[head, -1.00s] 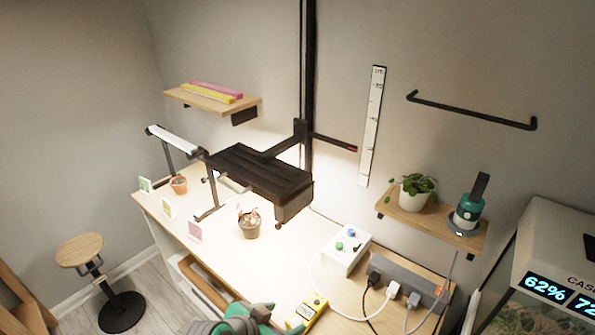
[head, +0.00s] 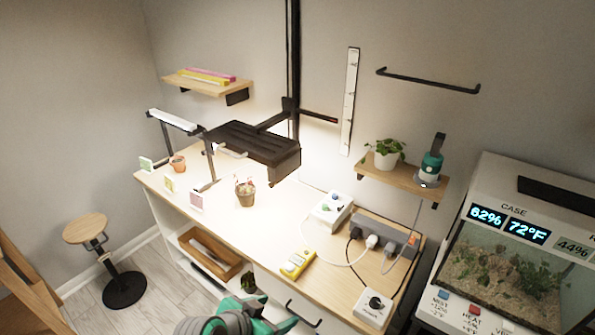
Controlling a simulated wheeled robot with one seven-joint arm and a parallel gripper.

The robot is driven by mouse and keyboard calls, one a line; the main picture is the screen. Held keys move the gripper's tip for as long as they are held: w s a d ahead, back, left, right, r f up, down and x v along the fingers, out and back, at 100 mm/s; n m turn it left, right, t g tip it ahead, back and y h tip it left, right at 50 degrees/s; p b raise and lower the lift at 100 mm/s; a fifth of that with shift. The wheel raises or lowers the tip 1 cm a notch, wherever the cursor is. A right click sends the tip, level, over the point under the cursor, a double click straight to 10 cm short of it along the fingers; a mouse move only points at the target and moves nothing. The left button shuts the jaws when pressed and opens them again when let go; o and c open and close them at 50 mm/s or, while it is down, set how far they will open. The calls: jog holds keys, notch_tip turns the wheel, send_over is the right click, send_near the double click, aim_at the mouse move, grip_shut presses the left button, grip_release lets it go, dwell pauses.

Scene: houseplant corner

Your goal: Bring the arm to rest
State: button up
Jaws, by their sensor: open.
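Part of my own arm, grey and teal, shows at the bottom edge of the head view, in front of the workbench (head: 270,225). My gripper's fingertips do not show in this view. The arm part in view lies low, near the bench's front side and drawer, and covers a piece of that front. I cannot tell whether it touches anything.
On the bench are a potted plant (head: 245,192), a yellow meter (head: 298,264), a white control box (head: 331,208) and a power strip (head: 385,236). A black lamp panel (head: 253,143) hangs above. A glass case (head: 510,265) stands right, a stool (head: 87,228) left.

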jog(key=s+d+f+n+t+y, duration=0.25)
jog(key=s+f+n, duration=0.2)
jog(key=f, duration=0.55)
jog(key=s+d+f+n+t+y, duration=0.1)
jog(key=s+f+n+t+y, duration=0.2)
jog(key=s, duration=0.5)
jog(key=s+d+r+t, duration=0.1)
jog(key=s+r, duration=0.2)
jog(key=s, duration=0.5)
jog(key=s+d+r+t, duration=0.1)
jog(key=s+r, duration=0.3)
jog(key=s, duration=0.5)
jog(key=shift+s+r+t, duration=0.2)
jog(key=shift+r+t, duration=0.05)
jog(key=shift+t, duration=0.1)
jog(key=shift+c, duration=0.7)
